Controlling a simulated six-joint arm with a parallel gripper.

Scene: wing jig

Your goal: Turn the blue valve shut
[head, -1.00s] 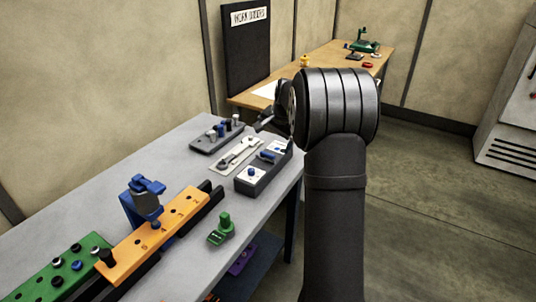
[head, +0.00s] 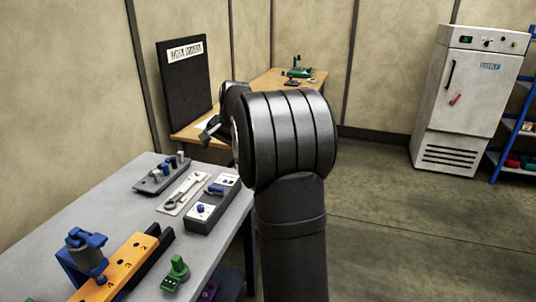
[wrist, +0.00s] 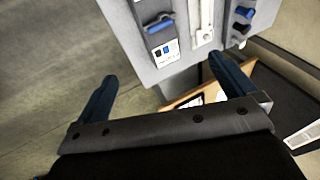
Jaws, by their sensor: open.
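A dark grey box (head: 229,207) on the grey bench carries a blue lever handle (head: 215,190) in its middle and a blue knob (head: 200,209) on a white plate at its near end. I cannot tell for certain which of them is the valve. In the wrist view the blue handle (wrist: 158,22) shows at the top, beyond a white plate with small dark and blue marks (wrist: 163,50). My gripper (wrist: 161,70) is open and empty, its blue fingers apart, short of the box. In the head view my gripper (head: 210,130) is partly hidden by my arm, beyond the bench.
A green piece (head: 175,273) and an orange numbered block (head: 118,268) are nearer. A wooden table (head: 268,85) and a freezer (head: 470,95) stand behind. The floor right is clear.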

